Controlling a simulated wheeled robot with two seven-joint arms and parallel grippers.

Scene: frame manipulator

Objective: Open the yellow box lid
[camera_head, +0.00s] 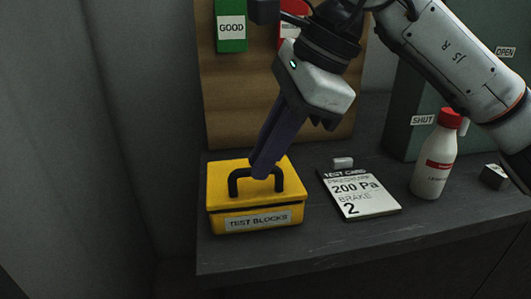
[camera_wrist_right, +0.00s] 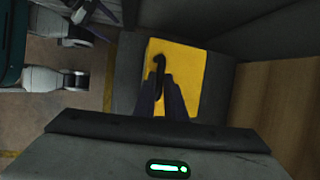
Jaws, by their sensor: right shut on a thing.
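The yellow box (camera_head: 222,202) stands near the left end of the dark counter. Its lid is closed, with a black handle (camera_head: 234,182) on top and a "TEST BLOCKS" label on the front. My right gripper (camera_head: 265,170) reaches down from above, its fingers shut on the handle near the right part of its bar. In the right wrist view, the yellow lid (camera_wrist_right: 190,65) lies below the gripper (camera_wrist_right: 161,85), and the handle (camera_wrist_right: 159,60) shows between and past the fingertips.
A "TEST CARD" (camera_head: 362,195) lies right of the box, with a small pale block (camera_head: 343,162) behind it. A white bottle with a red cap (camera_head: 436,160) stands farther right. A wooden panel (camera_head: 225,100) rises behind. Bare counter (camera_head: 330,240) lies in front.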

